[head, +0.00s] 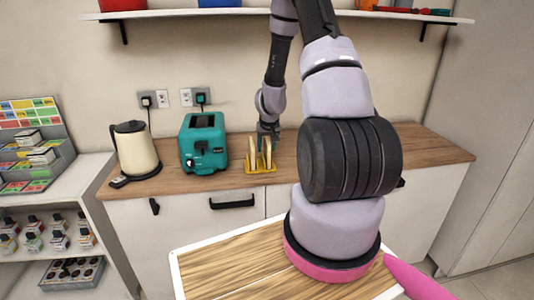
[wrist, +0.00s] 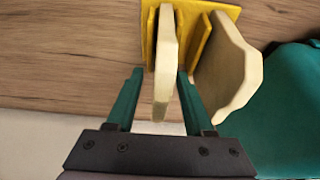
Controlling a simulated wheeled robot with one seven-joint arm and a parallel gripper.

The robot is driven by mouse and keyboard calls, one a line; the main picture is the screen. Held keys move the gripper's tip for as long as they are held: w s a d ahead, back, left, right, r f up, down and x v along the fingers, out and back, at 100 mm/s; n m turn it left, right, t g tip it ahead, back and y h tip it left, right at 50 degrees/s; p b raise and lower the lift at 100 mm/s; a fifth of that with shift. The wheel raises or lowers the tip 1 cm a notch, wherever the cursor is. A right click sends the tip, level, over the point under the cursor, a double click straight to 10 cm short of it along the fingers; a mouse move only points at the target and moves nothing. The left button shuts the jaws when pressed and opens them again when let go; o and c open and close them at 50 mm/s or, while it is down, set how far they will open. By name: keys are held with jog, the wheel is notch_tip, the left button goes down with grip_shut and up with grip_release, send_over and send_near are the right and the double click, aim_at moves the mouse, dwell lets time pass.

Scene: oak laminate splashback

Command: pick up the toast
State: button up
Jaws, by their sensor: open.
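A yellow rack (head: 261,171) on the wooden counter holds two pale slices of toast standing on edge. The right slice of toast (head: 267,152) is under my gripper (head: 268,131); the left slice (head: 252,153) stands beside it. In the wrist view, my gripper (wrist: 160,73) is open, with one green finger on each side of one slice (wrist: 164,55). A gap shows on the left side; the right finger is very near the slice, and I cannot tell if it touches. The other slice (wrist: 228,70) is outside the right finger. The rack (wrist: 150,35) is partly hidden by the slices.
A teal toaster (head: 203,143) stands left of the rack and fills the right of the wrist view (wrist: 292,115). A cream kettle (head: 135,149) is further left. The counter (head: 420,150) is clear to the right. A shelf (head: 170,14) runs above.

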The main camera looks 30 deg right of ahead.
jog(key=shift+f, duration=0.2)
dwell(0.3)
grip_shut()
jog(key=shift+r, duration=5.25)
